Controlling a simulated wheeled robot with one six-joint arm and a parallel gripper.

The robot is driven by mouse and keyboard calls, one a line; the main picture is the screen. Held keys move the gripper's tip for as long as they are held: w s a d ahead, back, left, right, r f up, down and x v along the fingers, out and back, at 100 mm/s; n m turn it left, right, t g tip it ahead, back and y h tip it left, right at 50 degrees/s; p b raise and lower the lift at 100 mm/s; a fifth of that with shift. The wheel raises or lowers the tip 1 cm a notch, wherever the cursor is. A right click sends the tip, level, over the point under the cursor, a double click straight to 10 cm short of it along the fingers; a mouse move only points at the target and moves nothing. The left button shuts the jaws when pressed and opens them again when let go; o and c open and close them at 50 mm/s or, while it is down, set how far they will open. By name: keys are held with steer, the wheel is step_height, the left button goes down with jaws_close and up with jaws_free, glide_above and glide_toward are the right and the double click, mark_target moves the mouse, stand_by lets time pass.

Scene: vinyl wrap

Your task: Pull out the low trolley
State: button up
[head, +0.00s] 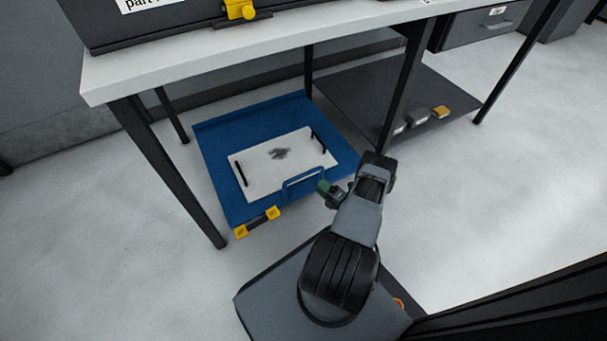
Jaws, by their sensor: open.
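The low trolley (215,160) is a flat blue platform on the floor under the workbench. A blue loop handle (303,184) stands at its front edge, on the right. A white board (255,174) with two black handles and a dark mark lies on the trolley. My gripper (324,187) is just right of the blue handle, near its right end. It is open. Its fingers are small and partly hidden in this view, and I cannot tell whether they touch the handle.
The white-topped workbench (225,54) stands over the trolley, with a dark front leg (168,172) at left. A yellow-ended piece (257,222) is at the trolley's front edge. A dark low shelf (365,95) with small blocks is right. Floor at left front is clear.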

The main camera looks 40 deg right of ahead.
mark_target(305, 174)
steer(key=b+x, duration=0.2)
steer(key=x, duration=0.7)
jaws_close()
stand_by(0.4)
